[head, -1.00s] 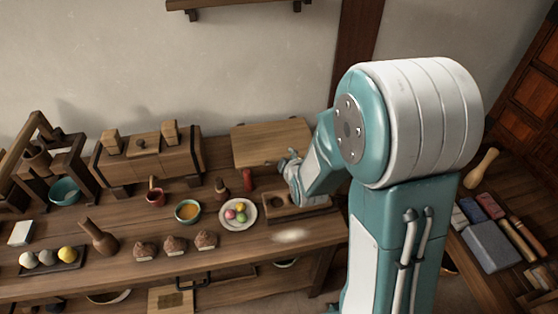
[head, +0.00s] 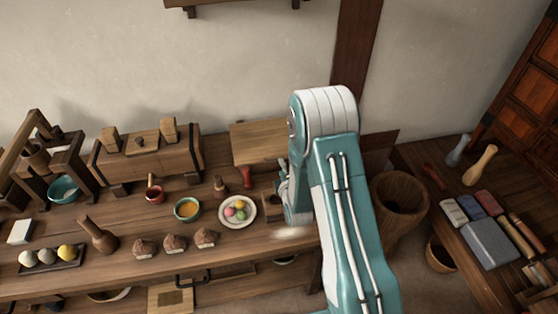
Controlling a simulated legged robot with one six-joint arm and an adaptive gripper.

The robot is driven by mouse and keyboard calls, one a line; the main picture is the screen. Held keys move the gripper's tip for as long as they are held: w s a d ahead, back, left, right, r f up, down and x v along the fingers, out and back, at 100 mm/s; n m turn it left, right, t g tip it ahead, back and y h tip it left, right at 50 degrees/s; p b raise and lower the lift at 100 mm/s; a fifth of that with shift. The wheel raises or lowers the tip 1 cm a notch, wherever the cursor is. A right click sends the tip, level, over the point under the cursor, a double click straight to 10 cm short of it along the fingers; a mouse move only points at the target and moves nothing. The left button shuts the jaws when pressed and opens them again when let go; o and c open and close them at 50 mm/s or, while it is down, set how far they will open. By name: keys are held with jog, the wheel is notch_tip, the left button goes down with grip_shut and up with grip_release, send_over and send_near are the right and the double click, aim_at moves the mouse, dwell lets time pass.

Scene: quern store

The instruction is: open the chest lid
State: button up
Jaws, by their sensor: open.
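My gripper (head: 283,192) is at the right end of the long workbench, seen side-on and partly hidden by my own arm. Its jaws are open, with nothing seen between them. Beside it, partly hidden, is a small wooden box with a hollow (head: 271,206). Behind it lies a flat, pale wooden panel (head: 255,138), its right part hidden by my arm. I cannot tell whether this panel is the chest lid or whether it joins the box. Farther left stands a banded wooden block-like box (head: 173,160) with a knobbed piece on top.
A plate of coloured balls (head: 250,219), a red bottle (head: 247,178) and a dark bottle (head: 220,189) stand left of my gripper. A tall wooden tub (head: 399,202) stands right of my arm. A side table (head: 428,158) holds pestles and blocks.

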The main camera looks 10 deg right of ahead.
jog(key=x, duration=0.5)
grip_shut()
